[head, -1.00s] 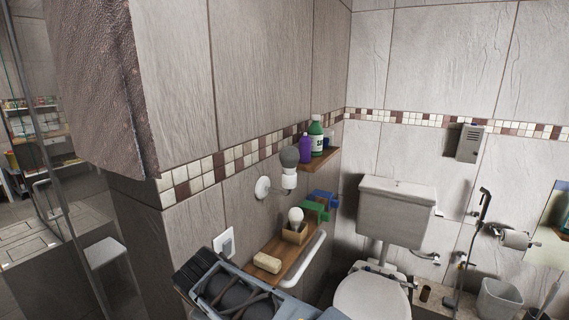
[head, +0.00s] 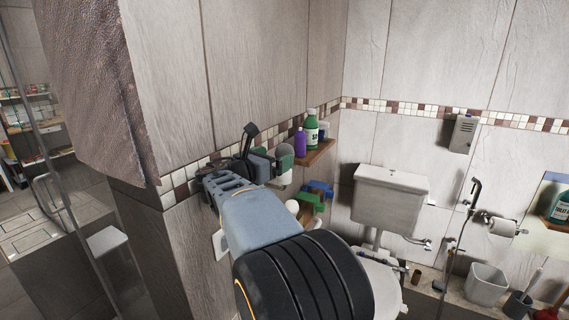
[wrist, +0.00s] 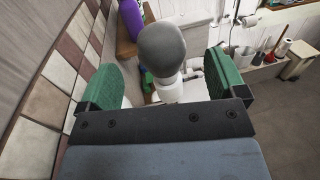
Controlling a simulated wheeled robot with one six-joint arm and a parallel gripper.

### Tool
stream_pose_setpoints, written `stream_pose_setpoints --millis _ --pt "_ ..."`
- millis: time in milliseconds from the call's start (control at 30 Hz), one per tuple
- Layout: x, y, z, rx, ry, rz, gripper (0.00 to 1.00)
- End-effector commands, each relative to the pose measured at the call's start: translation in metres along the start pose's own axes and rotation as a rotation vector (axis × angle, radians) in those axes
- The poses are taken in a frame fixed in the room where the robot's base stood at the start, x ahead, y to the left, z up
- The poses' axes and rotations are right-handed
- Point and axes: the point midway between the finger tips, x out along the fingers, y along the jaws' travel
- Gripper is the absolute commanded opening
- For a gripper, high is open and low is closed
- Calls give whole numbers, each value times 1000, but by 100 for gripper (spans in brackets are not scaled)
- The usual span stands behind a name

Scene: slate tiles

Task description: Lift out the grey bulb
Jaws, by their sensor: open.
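The grey bulb (head: 285,152) stands upright in a white wall-mounted holder (head: 284,178), partly hidden behind my gripper in the head view. In the wrist view the bulb (wrist: 161,48) shows whole and rounded, with the holder (wrist: 171,92) below it. My gripper (head: 272,158) is open at the bulb, beside the tiled wall. Its green finger pads stand on either side of the bulb in the wrist view (wrist: 163,70), with a visible gap on each side. The bulb is not gripped.
A small shelf (head: 317,154) beyond the bulb carries a purple bottle (head: 300,143) and a green bottle (head: 312,130). A white bulb (head: 292,207) is below, partly hidden by my arm. The toilet cistern (head: 390,195) stands further back.

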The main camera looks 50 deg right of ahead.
Motion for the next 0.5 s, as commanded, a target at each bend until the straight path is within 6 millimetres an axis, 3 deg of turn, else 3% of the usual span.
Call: stream_pose_setpoints --millis 300,500 --pt "40 -2 3 1 2 -1 90" --pt "49 -1 1 3 2 2 90"
